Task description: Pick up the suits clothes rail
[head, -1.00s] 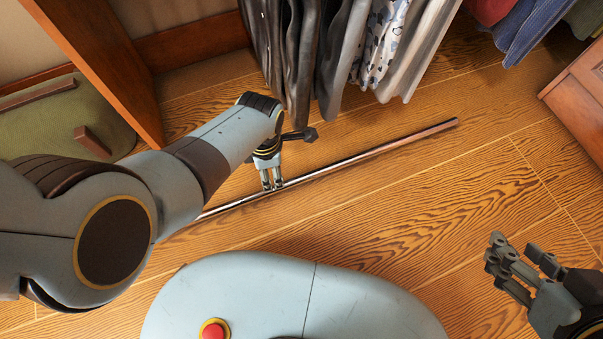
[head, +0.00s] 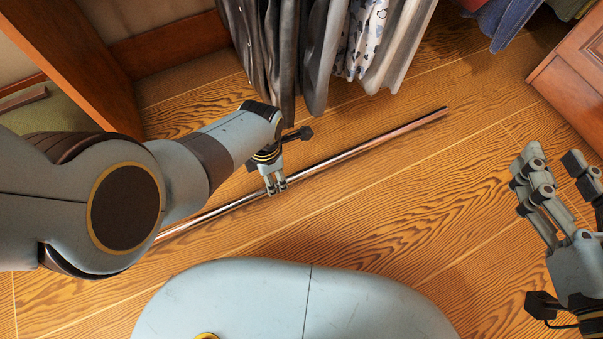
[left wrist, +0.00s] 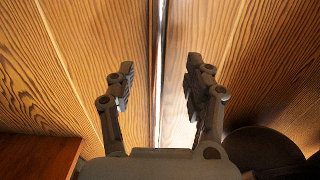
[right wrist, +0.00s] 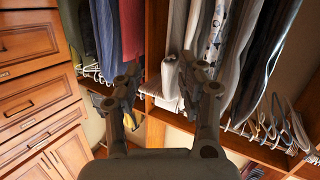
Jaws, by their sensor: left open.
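The suits clothes rail (head: 365,145) is a long, thin, shiny metal rod with a darker far end. It lies slanted over the wooden floor in the head view, its near end hidden behind my left arm. My left gripper (head: 275,186) is at the rail, pointing down at it. In the left wrist view the rail (left wrist: 158,70) runs between the two spread fingers of my left gripper (left wrist: 158,85), with a gap on both sides. My right gripper (head: 562,165) is at the right of the head view, its fingers apart and empty, away from the rail.
Hanging clothes (head: 330,45) fill the top middle, close beyond the rail. A wooden drawer cabinet (head: 575,75) stands at the right. A wooden upright panel (head: 75,60) is at the upper left. The floor between the rail and my base is clear.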

